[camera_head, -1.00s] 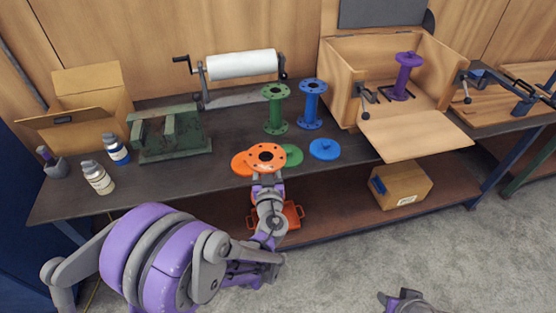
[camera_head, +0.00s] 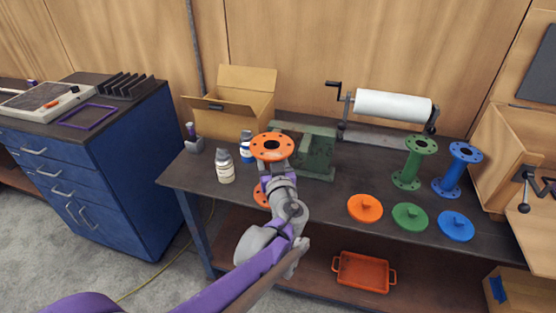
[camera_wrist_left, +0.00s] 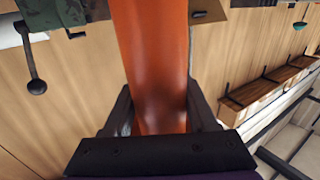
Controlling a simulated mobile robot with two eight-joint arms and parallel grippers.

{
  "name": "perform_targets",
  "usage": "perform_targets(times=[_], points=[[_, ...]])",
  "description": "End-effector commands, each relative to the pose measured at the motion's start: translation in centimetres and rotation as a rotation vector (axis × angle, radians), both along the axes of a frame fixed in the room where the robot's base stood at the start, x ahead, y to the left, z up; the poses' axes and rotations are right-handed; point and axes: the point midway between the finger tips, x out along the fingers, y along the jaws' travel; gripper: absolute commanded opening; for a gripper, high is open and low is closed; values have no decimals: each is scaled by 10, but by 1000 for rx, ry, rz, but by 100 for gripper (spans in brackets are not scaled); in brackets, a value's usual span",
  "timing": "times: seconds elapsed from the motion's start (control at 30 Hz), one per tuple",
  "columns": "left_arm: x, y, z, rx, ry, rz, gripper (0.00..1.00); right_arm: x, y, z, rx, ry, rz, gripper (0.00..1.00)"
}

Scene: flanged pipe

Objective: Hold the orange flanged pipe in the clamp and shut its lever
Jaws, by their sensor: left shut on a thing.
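The orange flanged pipe (camera_head: 272,147) is held upright in my left gripper (camera_head: 277,170), in front of the green block-like fixture on the bench. Its lower flange (camera_head: 261,194) shows partly behind the arm. In the left wrist view the orange pipe body (camera_wrist_left: 155,60) runs between the two dark fingers (camera_wrist_left: 160,118), which are shut on it. Whether that lever is shut is not clear. My right gripper is out of view.
Behind the pipe are the green fixture (camera_head: 318,155), bottles (camera_head: 225,165) and an open cardboard box (camera_head: 235,115). Green (camera_head: 408,165) and blue (camera_head: 458,172) flanged pipes stand right, near orange, green and blue discs (camera_head: 410,217). A paper roll (camera_head: 392,105) stands behind.

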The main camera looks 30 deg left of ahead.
Motion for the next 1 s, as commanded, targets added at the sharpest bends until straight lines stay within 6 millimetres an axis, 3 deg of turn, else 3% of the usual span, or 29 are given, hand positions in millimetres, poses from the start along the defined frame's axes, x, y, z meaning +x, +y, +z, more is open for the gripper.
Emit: perform_targets(times=[0.6,1.0], points=[[45,11,-8,2,1,1,0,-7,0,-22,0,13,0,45],[58,14,-9,1,0,1,0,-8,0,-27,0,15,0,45]])
